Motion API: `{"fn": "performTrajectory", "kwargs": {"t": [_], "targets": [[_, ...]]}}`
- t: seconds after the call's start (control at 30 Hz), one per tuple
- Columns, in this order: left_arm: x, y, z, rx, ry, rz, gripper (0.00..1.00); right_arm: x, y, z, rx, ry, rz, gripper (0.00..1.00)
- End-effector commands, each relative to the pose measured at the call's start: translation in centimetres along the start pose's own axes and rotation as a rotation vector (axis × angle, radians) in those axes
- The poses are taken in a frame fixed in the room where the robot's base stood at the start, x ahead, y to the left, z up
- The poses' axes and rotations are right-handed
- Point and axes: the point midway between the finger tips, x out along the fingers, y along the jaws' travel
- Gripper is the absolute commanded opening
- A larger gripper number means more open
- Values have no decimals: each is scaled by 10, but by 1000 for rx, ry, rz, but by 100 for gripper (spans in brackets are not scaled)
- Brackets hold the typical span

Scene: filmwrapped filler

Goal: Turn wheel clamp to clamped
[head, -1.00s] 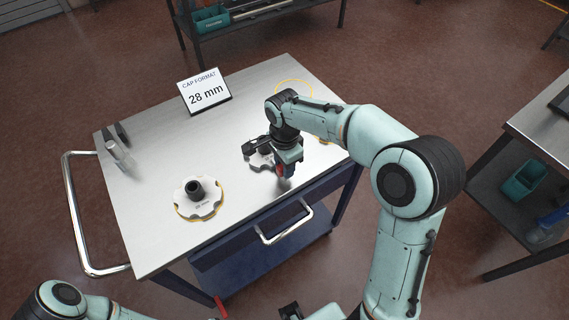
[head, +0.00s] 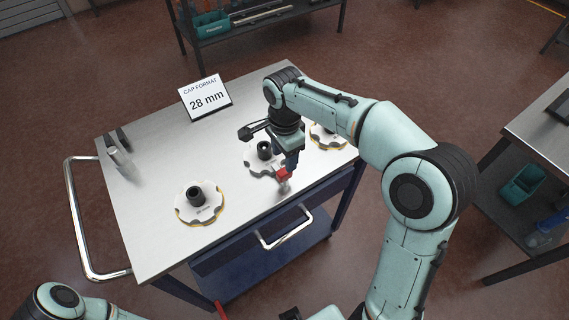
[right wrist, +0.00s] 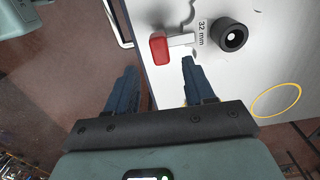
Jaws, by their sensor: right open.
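The wheel clamp's red handle (head: 281,174) shows at the cart's front edge, in front of the middle notched wheel (head: 262,172). In the right wrist view the red handle (right wrist: 158,48) sits on a pale metal bar, beside the wheel's "32 mm" label and black hub (right wrist: 232,36). My right gripper (head: 289,160) is above the cart edge, close behind the handle. In the right wrist view my open right gripper (right wrist: 157,76) has a finger on each side, with the handle just beyond the tips and nothing between them. My left gripper is not in view.
A second notched wheel (head: 200,214) lies at front left, a third (head: 326,141) at right. A "28 mm" sign (head: 205,95) stands at the back. Small metal items (head: 120,156) stand at left. A chrome handle (head: 284,228) juts from the cart's front.

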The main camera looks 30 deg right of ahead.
Motion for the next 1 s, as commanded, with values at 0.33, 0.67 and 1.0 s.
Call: {"fn": "performTrajectory", "kwargs": {"t": [0.33,0.67,1.0], "targets": [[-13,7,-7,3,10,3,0,-58,-1,0,0,0,-3,53],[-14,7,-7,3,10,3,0,-63,0,0,0,0,0,53],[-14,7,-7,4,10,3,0,-62,0,0,1,0,0,53]]}}
